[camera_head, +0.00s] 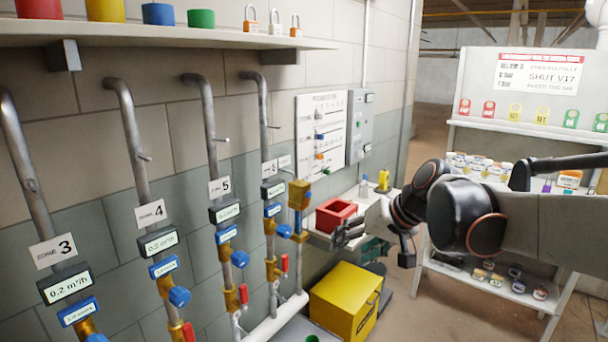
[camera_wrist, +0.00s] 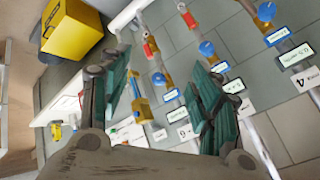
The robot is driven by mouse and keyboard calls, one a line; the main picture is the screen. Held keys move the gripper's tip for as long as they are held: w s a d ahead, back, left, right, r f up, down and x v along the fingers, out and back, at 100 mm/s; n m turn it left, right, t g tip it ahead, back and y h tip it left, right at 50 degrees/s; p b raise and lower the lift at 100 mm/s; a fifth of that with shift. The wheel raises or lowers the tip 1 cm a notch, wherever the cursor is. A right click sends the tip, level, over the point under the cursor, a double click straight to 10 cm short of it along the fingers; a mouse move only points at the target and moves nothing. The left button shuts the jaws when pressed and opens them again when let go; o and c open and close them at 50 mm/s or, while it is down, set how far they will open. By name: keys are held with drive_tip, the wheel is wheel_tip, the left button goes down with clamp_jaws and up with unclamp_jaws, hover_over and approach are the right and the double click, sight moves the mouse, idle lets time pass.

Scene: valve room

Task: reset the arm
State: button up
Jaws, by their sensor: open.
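My gripper (camera_head: 350,232) is at the end of my arm, which reaches in from the right in the head view. It hangs in front of the small shelf with the red bin (camera_head: 335,215). In the wrist view my gripper (camera_wrist: 165,100) shows its two fingers spread wide apart, with nothing between them. Beyond the fingers are the pipes with blue knobs, red handles and brass fittings. I cannot tell whether the gripper touches the red bin in the head view; they overlap there.
A yellow box (camera_head: 345,300) stands on the floor below. Numbered pipes with meters (camera_head: 158,240) line the left wall. A wall shelf (camera_head: 160,34) holds coloured cups and padlocks. A white rack (camera_head: 505,280) with cans and a sign stands at the right. Brown floor is open between.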

drive_tip(key=s+d+f+h, duration=0.2)
drive_tip(key=s+d, duration=0.1)
drive_tip(key=s, duration=0.4)
drive_tip(key=s+d+f+t+h, duration=0.1)
drive_tip(key=s+d+f, duration=0.1)
drive_tip(key=s, duration=0.6)
drive_tip(key=s+d+f+h, duration=0.2)
drive_tip(key=s+d+f, duration=0.1)
drive_tip(key=s, duration=0.5)
drive_tip(key=shift+s+d+t+h, duration=0.15)
drive_tip(key=shift+d+t+h, duration=0.15)
drive_tip(key=shift+d, duration=0.25)
idle(0.6)
